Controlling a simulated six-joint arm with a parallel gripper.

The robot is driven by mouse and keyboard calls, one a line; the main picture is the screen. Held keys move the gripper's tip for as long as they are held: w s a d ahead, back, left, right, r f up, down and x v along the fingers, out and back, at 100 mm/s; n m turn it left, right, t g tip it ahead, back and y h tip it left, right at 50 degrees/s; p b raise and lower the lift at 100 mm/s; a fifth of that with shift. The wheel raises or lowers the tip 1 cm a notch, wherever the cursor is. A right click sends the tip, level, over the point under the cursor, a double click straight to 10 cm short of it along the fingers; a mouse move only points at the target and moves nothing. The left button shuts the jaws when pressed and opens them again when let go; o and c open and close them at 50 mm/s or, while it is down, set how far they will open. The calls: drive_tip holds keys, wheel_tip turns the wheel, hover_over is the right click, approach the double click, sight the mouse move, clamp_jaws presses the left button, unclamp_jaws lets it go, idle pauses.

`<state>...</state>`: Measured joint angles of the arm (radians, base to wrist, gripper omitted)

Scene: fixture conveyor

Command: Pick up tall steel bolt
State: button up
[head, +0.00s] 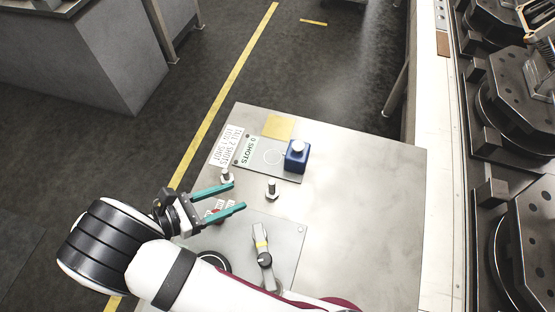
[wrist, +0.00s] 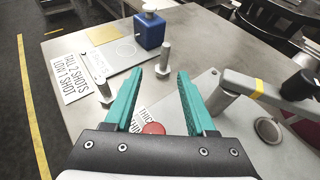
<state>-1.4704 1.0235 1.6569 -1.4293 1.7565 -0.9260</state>
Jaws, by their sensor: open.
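Two steel bolts stand upright on their heads on the metal table. The right bolt (head: 272,190) looks the taller; in the wrist view it (wrist: 165,57) shows beyond and between my fingertips. The shorter-looking left bolt (head: 227,176) stands close to the upper finger in the head view; in the wrist view it (wrist: 103,88) is left of the left finger. My gripper (head: 238,196) has two teal fingers, spread open with nothing between them; they also show in the wrist view (wrist: 160,75). The tips point toward the right bolt, with a gap left.
A blue block with a white button (head: 295,157) stands on a plate behind the bolts, beside a yellow square (head: 278,127) and printed labels (head: 227,145). A lever with a yellow band (head: 262,243) stands nearer. A red button (wrist: 153,128) shows below my fingers. The table's right side is clear.

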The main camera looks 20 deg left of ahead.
sight(272, 189)
drive_tip(key=x, duration=0.9)
drive_tip(key=d+x, duration=0.1)
drive_tip(key=x, duration=0.4)
drive_tip(key=shift+d, duration=0.15)
clamp_jaws()
